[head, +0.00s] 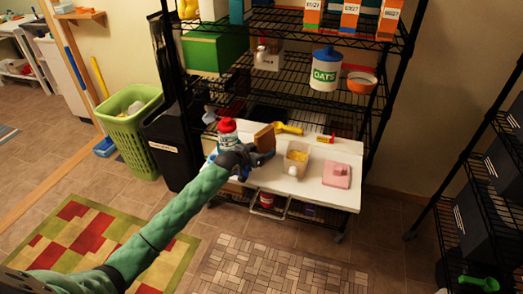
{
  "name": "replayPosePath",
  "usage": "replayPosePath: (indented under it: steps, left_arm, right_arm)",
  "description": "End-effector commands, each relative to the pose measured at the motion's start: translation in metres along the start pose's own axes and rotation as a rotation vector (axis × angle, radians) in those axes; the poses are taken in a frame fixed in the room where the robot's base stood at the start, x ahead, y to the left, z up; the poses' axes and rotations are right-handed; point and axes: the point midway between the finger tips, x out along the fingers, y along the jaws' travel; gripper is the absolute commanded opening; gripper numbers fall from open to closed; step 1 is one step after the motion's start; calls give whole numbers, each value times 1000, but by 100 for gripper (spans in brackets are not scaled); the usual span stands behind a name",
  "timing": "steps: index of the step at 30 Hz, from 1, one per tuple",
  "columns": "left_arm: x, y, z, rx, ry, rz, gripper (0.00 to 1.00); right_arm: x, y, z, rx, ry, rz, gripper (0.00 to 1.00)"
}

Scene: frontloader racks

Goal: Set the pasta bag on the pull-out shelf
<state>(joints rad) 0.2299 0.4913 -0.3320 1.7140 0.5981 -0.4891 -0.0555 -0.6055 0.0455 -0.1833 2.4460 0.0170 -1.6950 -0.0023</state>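The pull-out shelf is a white board (318,193) standing out from the lower part of the black wire rack. My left gripper (250,156) reaches over its left part. A tilted brown block-like item (264,138) shows right at its fingers; whether it is gripped or only behind them I cannot tell. I cannot clearly pick out the pasta bag; the brown item may be it. A pale container with yellow contents (297,157) stands mid-board. My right gripper is not in view.
A red-capped bottle (227,133) stands just behind my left gripper. A yellow scoop (288,128) lies at the board's back, and a pink item (336,175) on its right. An OATS canister (326,70) is on the rack above.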

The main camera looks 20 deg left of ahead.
Motion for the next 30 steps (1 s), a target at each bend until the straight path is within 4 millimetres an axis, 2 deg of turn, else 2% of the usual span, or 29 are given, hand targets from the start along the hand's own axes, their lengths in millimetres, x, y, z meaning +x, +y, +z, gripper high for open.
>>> replayPosePath:
  steps: [8, 11, 18, 24, 30]
  left_arm:
    - [-1, 0, -3, 0, 0, 0, 67]
    - [-8, 0, -1, 1, -1, 0, 67]
    - [-49, -1, 0, 2, -1, 0, 67]
    - [-87, 0, -1, 2, 0, 0, 67]
    - [-111, 0, -1, 1, 0, 0, 67]
  right_arm:
    - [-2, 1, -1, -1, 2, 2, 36]
    - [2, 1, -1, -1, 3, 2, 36]
    - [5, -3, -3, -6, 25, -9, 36]
    - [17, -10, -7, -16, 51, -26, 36]
    - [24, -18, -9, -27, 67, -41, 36]
